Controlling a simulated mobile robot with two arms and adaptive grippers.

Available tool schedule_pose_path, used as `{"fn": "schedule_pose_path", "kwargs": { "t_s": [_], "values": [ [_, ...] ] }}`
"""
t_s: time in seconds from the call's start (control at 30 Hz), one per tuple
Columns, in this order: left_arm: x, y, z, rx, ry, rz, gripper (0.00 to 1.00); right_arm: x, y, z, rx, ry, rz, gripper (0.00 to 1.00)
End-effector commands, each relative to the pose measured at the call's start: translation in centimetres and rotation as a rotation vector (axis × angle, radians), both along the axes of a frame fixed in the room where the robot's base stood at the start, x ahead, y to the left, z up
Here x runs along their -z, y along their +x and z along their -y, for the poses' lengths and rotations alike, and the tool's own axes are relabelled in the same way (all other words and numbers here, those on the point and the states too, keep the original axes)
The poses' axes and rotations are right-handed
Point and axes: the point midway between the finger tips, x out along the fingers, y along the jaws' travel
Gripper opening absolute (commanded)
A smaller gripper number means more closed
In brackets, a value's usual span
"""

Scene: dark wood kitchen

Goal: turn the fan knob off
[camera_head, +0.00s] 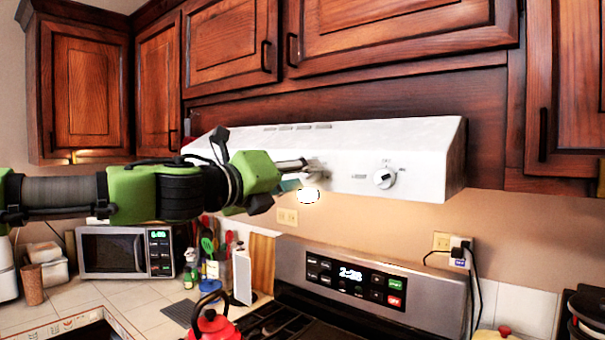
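The white range hood (425,150) hangs under the dark wood cabinets. My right gripper is out of view.
Cabinets (400,30) close off the space above the hood. Below stand a stove with a control panel (370,285), a red kettle (212,322), a microwave (125,250) and utensils. A bright light (308,195) glows below my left fingertips. The space before the knob is clear.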

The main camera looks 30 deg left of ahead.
Motion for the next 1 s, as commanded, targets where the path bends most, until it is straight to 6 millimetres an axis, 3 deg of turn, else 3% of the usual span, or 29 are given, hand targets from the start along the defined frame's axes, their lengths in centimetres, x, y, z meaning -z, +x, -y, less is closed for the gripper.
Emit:
{"fn": "schedule_pose_path", "kwargs": {
  "t_s": [0.17,0.4,0.57,1.0],
  "values": [
    [0.0,0.6,0.0,-0.002,0.000,0.001,0.36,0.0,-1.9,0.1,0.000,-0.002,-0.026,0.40],
    [0.0,0.6,0.0,-0.001,0.000,0.002,0.36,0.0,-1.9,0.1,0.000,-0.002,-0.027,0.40],
    [0.0,0.6,0.0,-0.001,0.000,0.001,0.00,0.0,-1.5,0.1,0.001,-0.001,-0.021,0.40],
    [-0.1,0.6,0.0,0.000,-0.061,-0.005,0.00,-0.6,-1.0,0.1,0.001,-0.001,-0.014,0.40]
  ]
}}
